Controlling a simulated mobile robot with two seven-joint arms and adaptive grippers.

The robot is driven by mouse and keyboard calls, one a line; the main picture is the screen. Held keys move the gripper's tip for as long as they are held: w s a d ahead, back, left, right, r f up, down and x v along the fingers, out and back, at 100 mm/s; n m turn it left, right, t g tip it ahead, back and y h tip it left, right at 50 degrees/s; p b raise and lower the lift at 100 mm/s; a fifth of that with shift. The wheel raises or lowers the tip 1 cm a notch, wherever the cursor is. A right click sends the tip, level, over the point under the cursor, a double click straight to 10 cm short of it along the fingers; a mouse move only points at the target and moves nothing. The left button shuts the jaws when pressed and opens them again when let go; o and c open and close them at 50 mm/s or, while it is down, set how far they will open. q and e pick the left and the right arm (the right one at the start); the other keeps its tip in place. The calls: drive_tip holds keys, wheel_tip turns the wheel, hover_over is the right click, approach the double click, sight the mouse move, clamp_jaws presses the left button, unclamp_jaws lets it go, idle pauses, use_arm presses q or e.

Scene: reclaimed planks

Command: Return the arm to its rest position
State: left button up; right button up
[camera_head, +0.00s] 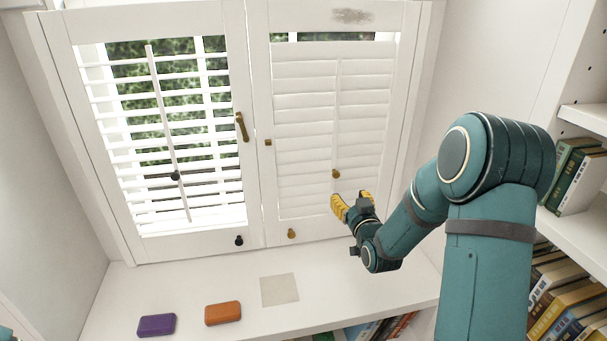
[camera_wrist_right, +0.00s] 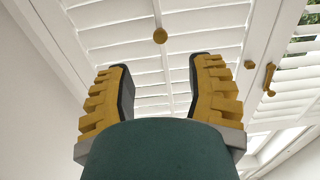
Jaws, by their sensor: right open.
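My right arm reaches in from the right in the head view. Its yellow-fingered right gripper (camera_head: 353,206) is in front of the lower part of the right shutter panel (camera_head: 300,130). In the right wrist view the right gripper (camera_wrist_right: 160,95) has its two fingers spread apart with nothing between them. A brass knob (camera_head: 336,174) on the right shutter's tilt rod is just above the gripper; in the wrist view the knob (camera_wrist_right: 160,36) lies beyond the fingertips. Whether the gripper is clear of the shutter is hard to tell. The left gripper is not in view.
The left shutter (camera_head: 190,140) has open slats; the right one's slats look closed. On the sill (camera_head: 350,284) lie a purple block (camera_head: 157,325), an orange block (camera_head: 223,313) and a flat beige square (camera_head: 279,290). Bookshelves (camera_head: 584,120) stand at the right, close to my arm.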

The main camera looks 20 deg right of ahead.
drive_tip(key=s+a+f+g+y, duration=0.2)
drive_tip(key=a+f+g, duration=0.1)
drive_tip(key=a+f, duration=0.5)
drive_tip(key=s+a+f+g+y, duration=0.2)
drive_tip(key=a+f+g, duration=0.3)
drive_tip(key=f, duration=0.5)
drive_tip(key=s+a+f+g+y, duration=0.2)
drive_tip(key=s+a+f+g, duration=0.2)
drive_tip(key=s+a, duration=0.4)
drive_tip(key=s+a+f+n+g+y, duration=0.1)
drive_tip(key=s+a+f+g, duration=0.3)
drive_tip(key=s+a, duration=0.5)
wheel_tip(320, 180, down, 3)
drive_tip(key=shift+s+a+r+y, duration=0.2)
drive_tip(key=shift+s+y, duration=0.2)
drive_tip(key=shift+s, duration=0.55)
